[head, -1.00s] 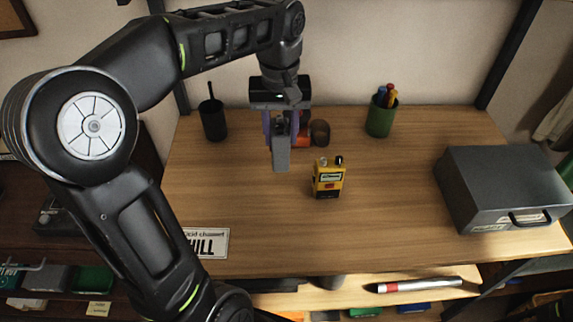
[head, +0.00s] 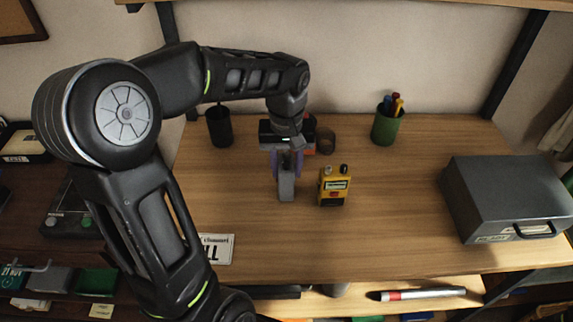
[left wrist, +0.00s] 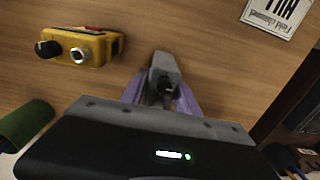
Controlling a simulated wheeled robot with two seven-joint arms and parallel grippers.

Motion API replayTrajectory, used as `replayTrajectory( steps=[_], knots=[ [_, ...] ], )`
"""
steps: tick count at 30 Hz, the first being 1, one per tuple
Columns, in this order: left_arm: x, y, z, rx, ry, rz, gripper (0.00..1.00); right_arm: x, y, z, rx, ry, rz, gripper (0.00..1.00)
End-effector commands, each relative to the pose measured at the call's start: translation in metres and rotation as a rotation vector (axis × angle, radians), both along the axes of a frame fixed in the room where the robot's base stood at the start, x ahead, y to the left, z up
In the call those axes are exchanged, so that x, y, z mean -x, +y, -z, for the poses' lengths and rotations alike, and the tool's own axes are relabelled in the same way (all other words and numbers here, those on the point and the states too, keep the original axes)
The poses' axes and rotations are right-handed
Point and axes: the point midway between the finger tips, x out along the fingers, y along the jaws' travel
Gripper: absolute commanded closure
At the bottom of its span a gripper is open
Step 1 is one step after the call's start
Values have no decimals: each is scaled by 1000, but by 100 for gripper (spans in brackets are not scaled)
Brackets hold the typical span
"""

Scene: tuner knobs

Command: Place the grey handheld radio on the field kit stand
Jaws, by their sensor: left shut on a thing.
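The grey handheld radio (head: 286,188) is upright between the purple fingers of my left gripper (head: 287,165), which is shut on it. It is left of the yellow radio, with a gap between them. I cannot tell whether its base touches the desk. In the left wrist view the grey radio (left wrist: 165,72) shows its top and dark knob between the fingers. I cannot make out a field kit stand for certain. My right gripper is not in view.
A yellow radio (head: 334,186) stands on the wooden desk (head: 390,220). Behind are a green pen cup (head: 388,126), a black cup (head: 220,128) and a brown cup (head: 326,142). A grey metal box (head: 505,195) is at right, a lettered card (head: 217,248) at front left. The desk's right-centre is clear.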

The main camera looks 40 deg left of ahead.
Motion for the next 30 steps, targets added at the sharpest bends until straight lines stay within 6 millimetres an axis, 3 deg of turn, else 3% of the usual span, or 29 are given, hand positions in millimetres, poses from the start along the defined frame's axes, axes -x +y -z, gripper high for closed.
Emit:
replayTrajectory(
  steps=[9, 10, 17, 30],
  knots=[
    [0, 0, 4, 0, -2, 0, 100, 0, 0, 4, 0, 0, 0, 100],
    [0, 0, 3, -1, -1, 0, 61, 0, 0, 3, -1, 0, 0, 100],
    [0, 0, 3, -1, -1, 0, 43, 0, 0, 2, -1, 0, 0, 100],
    [-1, 0, -7, -1, -4, -1, 41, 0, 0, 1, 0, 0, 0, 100]
  ],
)
